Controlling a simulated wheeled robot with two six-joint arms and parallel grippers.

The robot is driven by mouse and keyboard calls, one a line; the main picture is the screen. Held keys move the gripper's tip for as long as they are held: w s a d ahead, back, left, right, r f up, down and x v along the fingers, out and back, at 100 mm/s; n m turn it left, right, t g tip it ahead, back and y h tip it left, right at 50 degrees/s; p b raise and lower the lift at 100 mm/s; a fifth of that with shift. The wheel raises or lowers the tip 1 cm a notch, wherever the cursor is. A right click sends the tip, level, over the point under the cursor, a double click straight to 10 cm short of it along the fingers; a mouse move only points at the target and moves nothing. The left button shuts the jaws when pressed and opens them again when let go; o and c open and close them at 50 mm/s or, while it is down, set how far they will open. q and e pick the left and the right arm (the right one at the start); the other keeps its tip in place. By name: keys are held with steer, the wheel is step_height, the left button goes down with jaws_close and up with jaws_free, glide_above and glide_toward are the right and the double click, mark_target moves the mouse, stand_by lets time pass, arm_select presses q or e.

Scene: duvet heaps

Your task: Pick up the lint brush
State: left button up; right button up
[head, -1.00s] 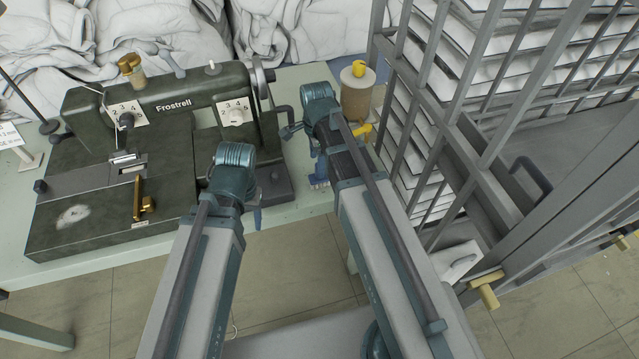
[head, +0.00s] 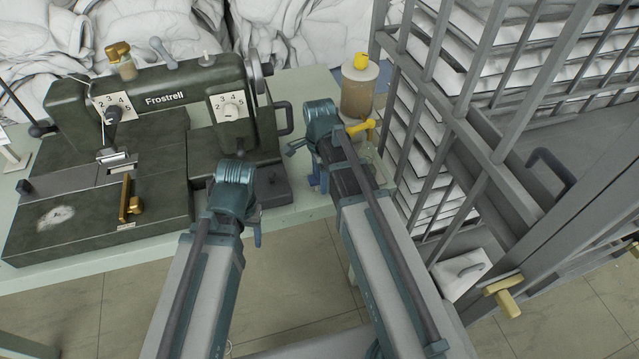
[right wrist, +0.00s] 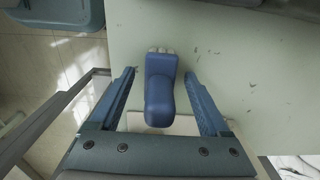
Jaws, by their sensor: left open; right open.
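The lint brush (right wrist: 160,92) shows in the right wrist view as a blue handle with a pale bristled end at the top. It lies over the pale green table (right wrist: 230,60). My right gripper (right wrist: 159,74) is open, with one finger on each side of the brush and a visible gap to both. In the head view my right gripper (head: 318,172) is over the table's front edge, beside the sewing machine; my wrist largely hides the brush there. My left gripper (head: 252,228) is open and empty near the front edge, further left.
A dark green sewing machine (head: 95,190) fills the left of the table. A tan cylinder (head: 358,98) with a yellow knob and yellow tap (head: 360,128) stands behind my right gripper. A grey barred cage cart (head: 480,140) with folded linen stands close on the right.

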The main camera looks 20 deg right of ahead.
jaws_close()
stand_by(0.4)
arm_select(q)
steer(key=shift+r+p, duration=0.15)
steer(key=shift+p, duration=0.15)
arm_select(e)
steer(key=shift+r, duration=0.15)
step_height(320, 180, up, 10)
steer(key=p, duration=0.9)
steer(key=shift+p, duration=0.4)
arm_select(q)
step_height(320, 180, up, 10)
steer(key=shift+f, duration=0.2)
arm_select(e)
steer(key=c, duration=0.6)
jaws_free()
jaws_close()
arm_select(q)
steer(key=shift+c, duration=0.3)
